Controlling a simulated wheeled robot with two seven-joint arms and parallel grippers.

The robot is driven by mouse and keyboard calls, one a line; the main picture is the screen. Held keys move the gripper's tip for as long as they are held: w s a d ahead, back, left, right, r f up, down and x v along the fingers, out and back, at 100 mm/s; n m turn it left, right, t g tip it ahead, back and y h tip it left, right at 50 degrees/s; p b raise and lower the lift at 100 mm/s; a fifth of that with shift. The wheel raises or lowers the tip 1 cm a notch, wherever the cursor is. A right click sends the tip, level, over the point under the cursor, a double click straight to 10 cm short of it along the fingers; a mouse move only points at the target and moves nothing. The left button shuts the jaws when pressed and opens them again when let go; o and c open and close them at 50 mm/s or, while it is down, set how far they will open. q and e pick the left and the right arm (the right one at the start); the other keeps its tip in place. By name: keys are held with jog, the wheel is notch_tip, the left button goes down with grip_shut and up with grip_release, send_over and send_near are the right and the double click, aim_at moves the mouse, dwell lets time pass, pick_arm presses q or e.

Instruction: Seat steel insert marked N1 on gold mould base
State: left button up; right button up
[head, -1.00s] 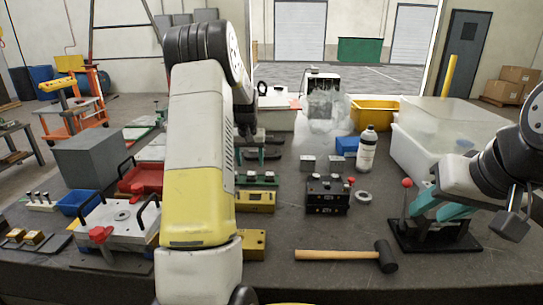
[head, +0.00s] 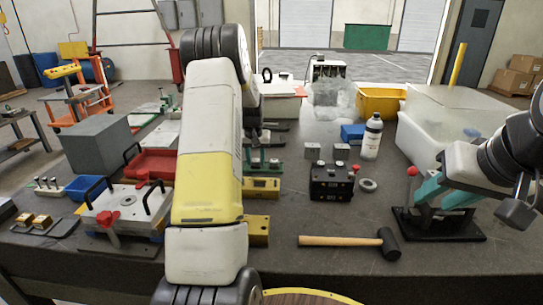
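A gold mould base (head: 262,188) sits on the dark table just right of my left arm. A second gold block (head: 257,230) lies nearer, partly hidden by that arm. Two small grey steel blocks (head: 312,151) (head: 341,152) stand behind the black mould base (head: 332,182); no N1 marking is readable. My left gripper (head: 252,136) is beyond the gold base, mostly hidden behind my own arm, so its fingers and anything in them are unclear. My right gripper (head: 517,213) is at the right edge, away from the bases; its finger opening is unclear.
A mallet (head: 345,241) lies in front, with a metal ring (head: 368,185) behind it. A bottle (head: 372,136), a blue box (head: 353,132) and a clear bin (head: 420,145) stand back right. A toggle clamp (head: 440,220) stands at right. A handled plate (head: 125,212) is at left.

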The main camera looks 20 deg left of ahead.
pick_arm(q)
grip_shut()
jog(key=shift+r, duration=0.2)
jog(key=shift+r, duration=0.65)
